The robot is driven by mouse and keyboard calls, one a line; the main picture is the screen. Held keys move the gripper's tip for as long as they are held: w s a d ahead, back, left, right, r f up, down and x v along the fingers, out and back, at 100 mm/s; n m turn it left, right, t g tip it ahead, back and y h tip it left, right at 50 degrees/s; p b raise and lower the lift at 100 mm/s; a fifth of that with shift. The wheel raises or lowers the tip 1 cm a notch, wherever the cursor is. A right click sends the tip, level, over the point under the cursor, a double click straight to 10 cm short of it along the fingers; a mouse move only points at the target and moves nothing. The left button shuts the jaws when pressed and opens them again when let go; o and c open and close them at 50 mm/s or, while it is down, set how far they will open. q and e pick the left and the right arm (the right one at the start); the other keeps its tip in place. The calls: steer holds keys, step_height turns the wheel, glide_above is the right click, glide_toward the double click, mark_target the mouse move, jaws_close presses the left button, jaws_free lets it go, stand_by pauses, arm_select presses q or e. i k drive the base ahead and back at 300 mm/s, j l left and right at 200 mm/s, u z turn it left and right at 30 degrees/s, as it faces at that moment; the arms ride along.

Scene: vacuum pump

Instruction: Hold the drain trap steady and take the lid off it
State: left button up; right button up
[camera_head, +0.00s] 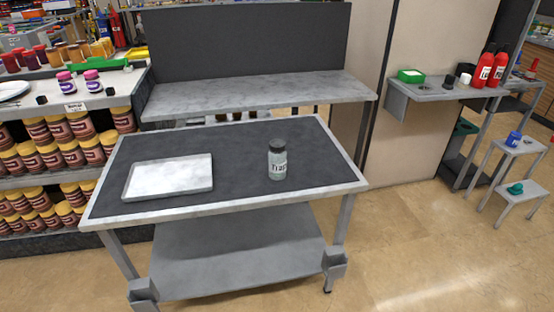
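The drain trap (278,164) is a small clear jar with a label reading "Trap". It stands upright on the dark top of the workbench (230,185), right of the middle. Its dark lid (277,144) sits on top of the jar. Neither of my grippers shows in the head view, and nothing touches the jar.
A pale shallow tray (168,176) lies on the bench's left half. A grey raised shelf (255,93) with a dark back panel stands behind. Shelves of jars (60,140) are at the left. Red bottles (490,68) stand on a side shelf at the right.

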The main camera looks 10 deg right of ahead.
mark_target(277, 161)
steer(key=i+l+u, duration=0.15)
steer(key=l+u, duration=0.6)
steer(key=u, duration=0.25)
steer(key=i+l, duration=0.05)
